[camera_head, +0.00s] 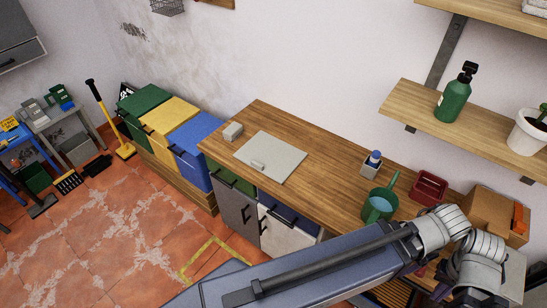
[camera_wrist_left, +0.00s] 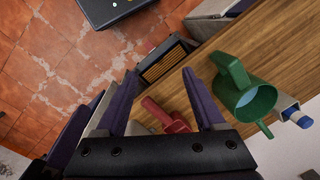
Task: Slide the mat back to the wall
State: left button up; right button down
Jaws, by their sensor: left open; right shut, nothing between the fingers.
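The mat (camera_head: 285,153) is a flat pale grey square on the wooden worktop, set in from the wall with bare wood behind it. A small grey block (camera_head: 257,166) lies on its front part. My left gripper (camera_wrist_left: 162,98) is open and empty in the left wrist view, above the area of the red tray, far to the right of the mat.
Another grey block (camera_head: 233,131) stands at the mat's left back corner. A green watering can (camera_head: 381,204), a blue-capped bottle (camera_head: 373,162), a red tray (camera_head: 429,187) and a cardboard box (camera_head: 492,211) stand to the right. Bare worktop (camera_head: 325,150) lies between mat and bottle. Shelves overhang at right.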

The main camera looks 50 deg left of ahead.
aim_at(276, 158)
jog(key=u, duration=1.8)
